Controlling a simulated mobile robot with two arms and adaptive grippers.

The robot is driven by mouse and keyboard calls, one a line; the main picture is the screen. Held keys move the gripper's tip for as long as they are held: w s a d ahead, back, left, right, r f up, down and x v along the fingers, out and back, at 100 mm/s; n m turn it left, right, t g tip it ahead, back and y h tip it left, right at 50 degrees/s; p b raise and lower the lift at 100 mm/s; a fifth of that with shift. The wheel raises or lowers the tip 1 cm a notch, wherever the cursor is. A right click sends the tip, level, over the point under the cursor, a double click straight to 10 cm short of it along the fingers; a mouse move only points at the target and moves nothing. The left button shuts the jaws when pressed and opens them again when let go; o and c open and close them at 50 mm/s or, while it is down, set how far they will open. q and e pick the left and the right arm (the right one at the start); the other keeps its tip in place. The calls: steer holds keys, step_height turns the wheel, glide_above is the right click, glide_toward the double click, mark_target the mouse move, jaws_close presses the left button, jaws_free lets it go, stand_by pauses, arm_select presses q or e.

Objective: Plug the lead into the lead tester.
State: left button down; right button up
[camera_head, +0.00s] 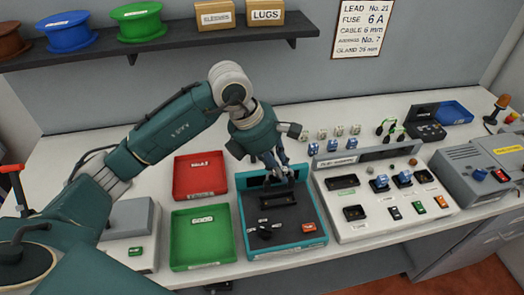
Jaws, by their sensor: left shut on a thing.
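The lead tester appears to be the teal box with a dark top (291,228) in the middle of the bench. It has a black slot piece at the back, a round black part at the front left and an orange button at the front right. My left gripper (277,175) points down over the back of this box. It is shut on a small dark thing, which seems to be the lead. The fingers hide most of it, and I cannot tell whether it touches the box. My right gripper is not in view.
A red tray (200,193) and a green tray (201,256) stand left of the box. A white panel (400,231) with blue parts and coloured buttons stands close on its right, then a grey machine (459,186). A dark shelf (175,46) with spools and boxes hangs behind.

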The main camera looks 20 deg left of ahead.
arm_select(q)
steer(key=shift+w+f, duration=0.1)
steer(key=shift+f, duration=0.25)
step_height(320, 180, down, 4)
steer(key=shift+w+a+b, duration=0.1)
steer(key=shift+b, duration=1.05)
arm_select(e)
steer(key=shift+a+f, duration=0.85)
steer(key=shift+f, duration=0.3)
arm_select(q)
steer(key=shift+f+b, duration=0.1)
steer(key=shift+b, duration=0.2)
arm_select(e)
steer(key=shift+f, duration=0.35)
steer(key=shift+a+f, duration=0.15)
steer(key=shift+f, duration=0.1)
arm_select(q)
steer(key=shift+f+b, duration=0.6)
steer(key=shift+b, duration=0.4)
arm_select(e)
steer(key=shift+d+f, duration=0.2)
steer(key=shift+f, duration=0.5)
